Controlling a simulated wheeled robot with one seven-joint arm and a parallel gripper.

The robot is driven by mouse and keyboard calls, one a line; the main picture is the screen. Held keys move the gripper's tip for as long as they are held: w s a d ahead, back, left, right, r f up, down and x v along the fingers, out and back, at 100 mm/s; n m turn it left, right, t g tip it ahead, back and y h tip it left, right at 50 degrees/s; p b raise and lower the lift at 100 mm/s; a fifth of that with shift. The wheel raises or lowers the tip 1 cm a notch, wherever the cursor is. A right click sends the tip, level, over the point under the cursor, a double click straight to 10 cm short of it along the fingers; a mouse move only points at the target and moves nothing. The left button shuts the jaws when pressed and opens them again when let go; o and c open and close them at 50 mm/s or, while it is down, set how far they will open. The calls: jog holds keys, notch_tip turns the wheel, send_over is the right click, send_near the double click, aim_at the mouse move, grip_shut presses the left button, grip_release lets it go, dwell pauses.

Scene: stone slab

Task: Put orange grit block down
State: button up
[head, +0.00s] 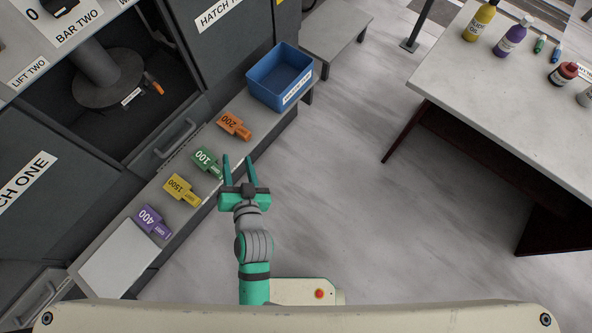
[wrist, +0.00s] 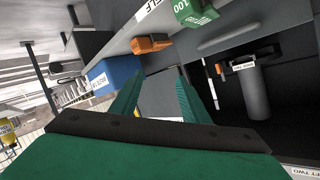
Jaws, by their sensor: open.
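The orange grit block (head: 234,125), marked 200, lies on the narrow grey shelf (head: 264,143), between the green block and the blue bin. It also shows in the wrist view (wrist: 150,44), beyond the fingertips. My gripper (head: 237,160) is open, with nothing between its fingers. In the head view its fingertips are just below the orange block, apart from it, and close to the right of the green block. In the wrist view both green fingers of my gripper (wrist: 160,82) are spread and empty.
A green block (head: 206,161), a yellow block (head: 181,189) and a purple block (head: 152,221) lie along the shelf. A blue bin (head: 281,77) stands at its far end. A pale table (head: 500,85) with bottles is at right. Open floor lies between.

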jog(key=s+d+r+n+t+h, duration=0.1)
jog(key=s+d+r+h, duration=0.1)
jog(key=s+d, duration=0.6)
jog(key=s+d+r+n+h, duration=0.1)
jog(key=s+d+r+h, duration=0.1)
jog(key=s+d, duration=0.6)
jog(key=s, duration=0.4)
jog(key=shift+s+d+r+t, duration=0.2)
jog(key=shift+s+r+t, duration=0.05)
jog(key=shift+s+t, duration=0.15)
jog(key=shift+w+a, duration=0.1)
